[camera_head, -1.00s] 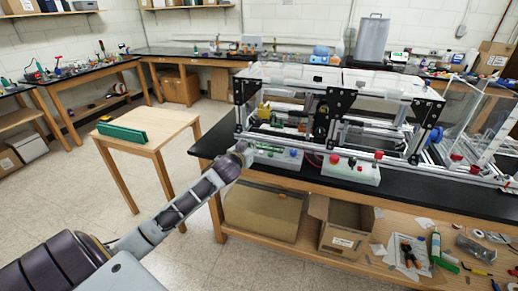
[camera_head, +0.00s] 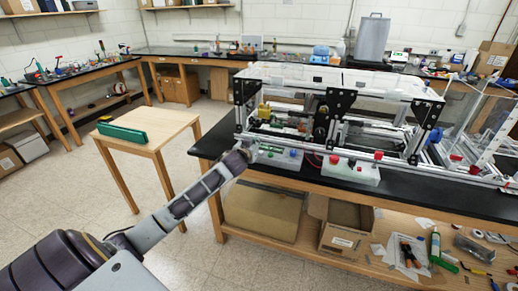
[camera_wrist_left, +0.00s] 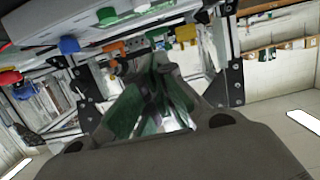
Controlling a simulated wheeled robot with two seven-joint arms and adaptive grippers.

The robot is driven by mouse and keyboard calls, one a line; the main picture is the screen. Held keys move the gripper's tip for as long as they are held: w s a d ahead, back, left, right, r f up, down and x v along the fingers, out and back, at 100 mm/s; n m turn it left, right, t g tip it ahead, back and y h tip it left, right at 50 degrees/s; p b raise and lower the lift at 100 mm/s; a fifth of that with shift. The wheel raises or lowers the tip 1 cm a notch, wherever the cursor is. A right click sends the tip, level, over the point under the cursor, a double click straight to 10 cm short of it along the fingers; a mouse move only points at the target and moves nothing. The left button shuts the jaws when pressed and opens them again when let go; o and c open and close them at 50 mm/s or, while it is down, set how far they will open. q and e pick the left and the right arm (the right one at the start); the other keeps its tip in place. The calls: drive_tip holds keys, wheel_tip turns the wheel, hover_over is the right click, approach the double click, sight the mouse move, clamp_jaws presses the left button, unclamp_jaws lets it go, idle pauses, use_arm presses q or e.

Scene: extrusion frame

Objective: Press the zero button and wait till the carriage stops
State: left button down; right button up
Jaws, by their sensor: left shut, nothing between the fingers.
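The extrusion frame (camera_head: 338,161) stands on the black bench, with black plates and a yellow block (camera_head: 264,112) inside its left part. I cannot tell which part is the carriage. My left gripper (camera_head: 250,148) is at the left end of this box; contact cannot be told. My right gripper is out of view.
A second pale box (camera_head: 350,174) with red and green buttons stands to the right on the black bench (camera_head: 440,196). A small wooden table (camera_head: 165,126) with a green block (camera_head: 122,133) is at the left. Open floor lies between table and bench.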

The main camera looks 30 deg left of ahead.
sight(261, 153)
use_arm(q)
drive_tip(key=shift+x, duration=2.5)
wheel_tip(261, 153, down, 3)
drive_tip(key=shift+r, duration=0.1)
drive_tip(key=shift+f, duration=0.65)
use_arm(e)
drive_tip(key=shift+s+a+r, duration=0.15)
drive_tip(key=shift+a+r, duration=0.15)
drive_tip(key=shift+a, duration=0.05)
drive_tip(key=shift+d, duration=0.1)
